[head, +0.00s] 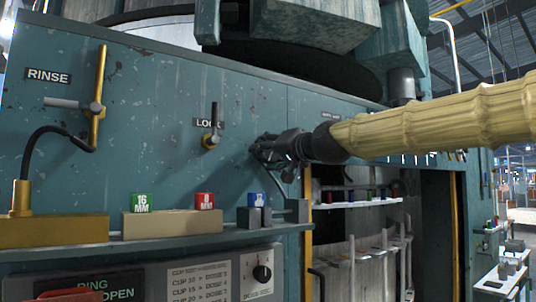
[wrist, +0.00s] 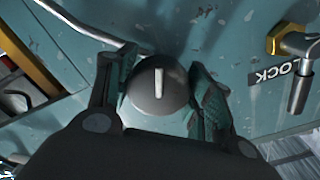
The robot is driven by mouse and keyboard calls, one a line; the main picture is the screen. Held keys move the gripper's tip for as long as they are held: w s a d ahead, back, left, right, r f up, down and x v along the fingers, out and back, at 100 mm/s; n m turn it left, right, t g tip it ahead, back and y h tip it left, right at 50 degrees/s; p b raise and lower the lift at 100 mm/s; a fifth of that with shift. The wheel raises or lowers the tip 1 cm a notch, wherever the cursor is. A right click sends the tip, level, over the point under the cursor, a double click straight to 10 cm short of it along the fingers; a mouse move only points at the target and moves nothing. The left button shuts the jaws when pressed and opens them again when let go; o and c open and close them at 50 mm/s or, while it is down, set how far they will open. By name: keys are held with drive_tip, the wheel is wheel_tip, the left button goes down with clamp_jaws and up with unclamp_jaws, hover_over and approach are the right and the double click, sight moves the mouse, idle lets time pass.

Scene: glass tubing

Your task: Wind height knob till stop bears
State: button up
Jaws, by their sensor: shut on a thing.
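The height knob (wrist: 158,88) is a round dark grey knob with a pale pointer line, on the teal machine panel. In the wrist view the line points to the top of the picture. My gripper (wrist: 160,90) has its two fingers on either side of the knob and is shut on it. In the head view my gripper (head: 268,152) reaches the panel from the right, its arm in a tan ribbed sleeve. There the knob is hidden by the fingers, and its label is mostly covered. The stop cannot be made out in either view.
A LOCK lever (head: 211,140) is left of my gripper and also shows in the wrist view (wrist: 300,62). A RINSE valve (head: 97,107) is further left. Below, a ledge (head: 150,246) carries coloured blocks, including a green 16 MM one (head: 143,202). An opening with shelves is lower right.

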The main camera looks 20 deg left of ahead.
drive_tip(key=o, duration=1)
drive_tip(key=shift+w, duration=0.1)
drive_tip(key=shift+o, duration=0.2)
drive_tip(key=v, duration=1.2)
drive_tip(key=shift+d, duration=0.1)
